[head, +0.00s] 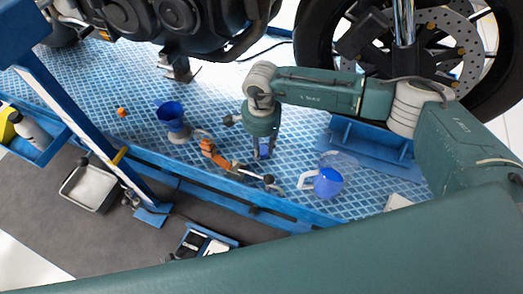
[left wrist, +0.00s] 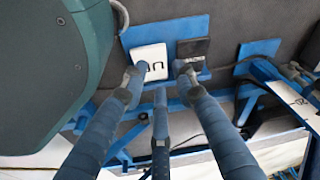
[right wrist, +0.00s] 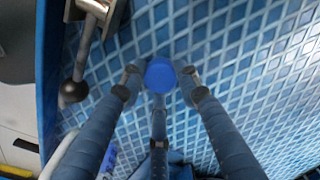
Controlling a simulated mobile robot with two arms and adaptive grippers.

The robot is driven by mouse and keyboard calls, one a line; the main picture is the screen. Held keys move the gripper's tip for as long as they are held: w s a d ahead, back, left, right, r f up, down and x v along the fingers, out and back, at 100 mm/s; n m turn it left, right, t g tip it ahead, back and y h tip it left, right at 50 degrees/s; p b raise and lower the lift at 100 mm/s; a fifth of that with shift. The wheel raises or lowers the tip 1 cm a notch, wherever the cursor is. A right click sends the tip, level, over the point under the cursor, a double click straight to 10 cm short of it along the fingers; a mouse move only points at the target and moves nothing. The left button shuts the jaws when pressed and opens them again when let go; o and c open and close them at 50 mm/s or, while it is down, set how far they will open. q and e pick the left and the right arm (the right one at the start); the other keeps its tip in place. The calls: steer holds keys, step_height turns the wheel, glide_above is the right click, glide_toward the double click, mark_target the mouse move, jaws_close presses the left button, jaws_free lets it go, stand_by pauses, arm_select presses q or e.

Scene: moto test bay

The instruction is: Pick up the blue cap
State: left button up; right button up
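The blue cap (right wrist: 160,75) is a round, plain blue disc in the right wrist view, between and just beyond the fingertips of my right gripper (right wrist: 161,82). The fingers are spread on either side of it with small gaps, and a third finger is below it.
The blue textured platform (head: 225,95) carries a blue funnel-like cup (head: 172,115), an orange tool (head: 215,154), a clear jug with blue contents or lid (head: 328,182) and a blue stand (head: 372,145). A motorcycle wheel (head: 325,40) stands behind. A metal lever (right wrist: 82,50) is left of the right gripper.

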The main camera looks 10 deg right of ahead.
steer(key=shift+c, duration=0.8)
